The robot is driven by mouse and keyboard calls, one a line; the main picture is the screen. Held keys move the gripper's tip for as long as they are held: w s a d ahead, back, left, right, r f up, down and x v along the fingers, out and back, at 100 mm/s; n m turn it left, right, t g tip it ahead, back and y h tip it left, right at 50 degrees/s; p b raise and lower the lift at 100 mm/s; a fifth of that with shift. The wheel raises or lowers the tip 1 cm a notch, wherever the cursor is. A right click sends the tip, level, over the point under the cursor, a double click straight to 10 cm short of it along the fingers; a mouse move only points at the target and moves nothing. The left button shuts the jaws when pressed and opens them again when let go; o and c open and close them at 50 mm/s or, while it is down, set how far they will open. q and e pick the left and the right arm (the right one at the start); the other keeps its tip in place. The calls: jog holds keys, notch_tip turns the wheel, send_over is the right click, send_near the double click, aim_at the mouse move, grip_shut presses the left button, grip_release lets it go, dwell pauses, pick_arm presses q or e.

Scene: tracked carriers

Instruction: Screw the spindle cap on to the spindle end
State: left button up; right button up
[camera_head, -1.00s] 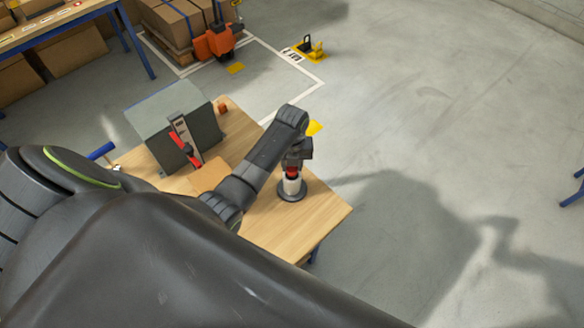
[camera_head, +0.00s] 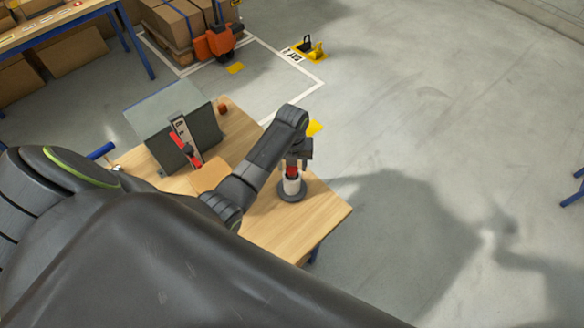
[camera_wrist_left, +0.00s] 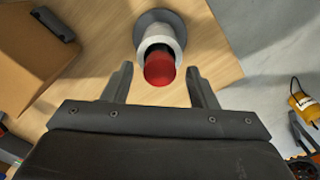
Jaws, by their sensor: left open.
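The red spindle cap (camera_head: 292,170) is at the top of the white spindle end (camera_head: 291,186), which stands upright on a dark round base on the wooden table. In the left wrist view the red cap (camera_wrist_left: 160,69) shows in front of the white spindle (camera_wrist_left: 160,36). My left gripper (camera_head: 299,163) is over the spindle from above. Its two fingers (camera_wrist_left: 163,82) are spread, one to each side of the cap, with gaps showing between. I cannot tell whether the cap's thread is engaged. My right gripper is not in view.
The wooden table (camera_head: 325,210) has bare room around the base. A grey-green box (camera_head: 175,125) with a red-handled device (camera_head: 185,145) stands at the left, near a cardboard piece (camera_head: 209,176). Open floor lies to the right.

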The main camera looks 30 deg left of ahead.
pick_arm(q)
jog(key=n, duration=0.7)
jog(key=shift+n, duration=0.3)
jog(key=n, duration=0.7)
jog(key=shift+n, duration=0.3)
jog(key=n, duration=1.3)
jog(key=shift+c, duration=0.3)
